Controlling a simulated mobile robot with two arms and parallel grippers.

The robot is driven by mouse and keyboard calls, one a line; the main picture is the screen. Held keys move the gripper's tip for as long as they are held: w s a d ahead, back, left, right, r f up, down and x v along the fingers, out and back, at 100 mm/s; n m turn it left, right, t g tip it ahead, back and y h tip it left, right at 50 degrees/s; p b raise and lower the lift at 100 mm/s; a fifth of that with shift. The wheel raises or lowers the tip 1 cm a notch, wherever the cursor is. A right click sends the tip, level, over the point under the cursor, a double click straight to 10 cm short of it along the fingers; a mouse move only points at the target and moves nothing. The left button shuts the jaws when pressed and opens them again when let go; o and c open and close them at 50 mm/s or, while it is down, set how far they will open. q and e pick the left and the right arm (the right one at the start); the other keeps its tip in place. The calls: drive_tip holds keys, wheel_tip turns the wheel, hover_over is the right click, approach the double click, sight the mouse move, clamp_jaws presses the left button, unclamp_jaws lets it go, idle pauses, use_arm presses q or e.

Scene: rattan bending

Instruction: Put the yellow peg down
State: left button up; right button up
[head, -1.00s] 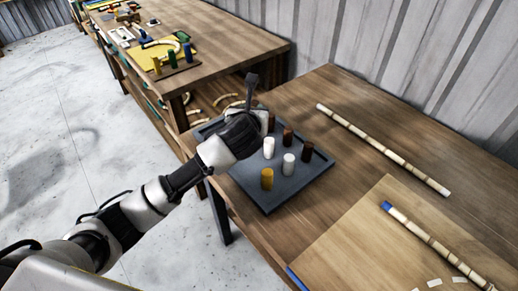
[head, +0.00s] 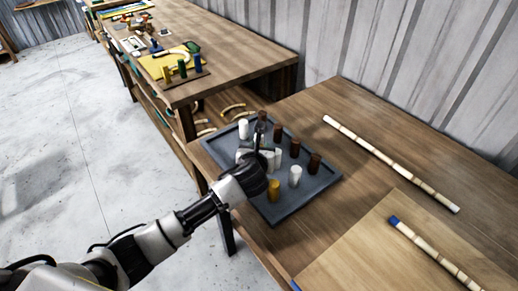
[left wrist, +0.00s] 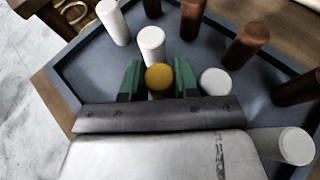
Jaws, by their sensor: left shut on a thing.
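My left gripper (head: 258,152) is over the dark grey tray (head: 312,194), low among the pegs. In the left wrist view its green fingers (left wrist: 158,82) are shut on a yellow peg (left wrist: 158,77), which stands upright between them. The gripper hides this peg in the head view. I cannot tell whether its bottom touches the tray. Another yellow peg (head: 273,190) stands near the tray's front edge, in front of the gripper. My right gripper is not in view.
White pegs (head: 295,176) and dark brown pegs (head: 314,163) stand in rows on the tray, close around the gripper. A segmented rattan pole (head: 390,163) lies to the right; another (head: 437,255) lies on a pale board. A second table (head: 235,50) stands behind.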

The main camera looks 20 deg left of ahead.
use_arm(q)
drive_tip(key=o, duration=0.6)
drive_tip(key=shift+o, duration=0.2)
drive_tip(key=shift+s+r, duration=0.1)
drive_tip(key=shift+s, duration=0.05)
drive_tip(key=v, duration=1.1)
drive_tip(key=shift+s, duration=0.3)
drive_tip(key=shift+r, duration=0.15)
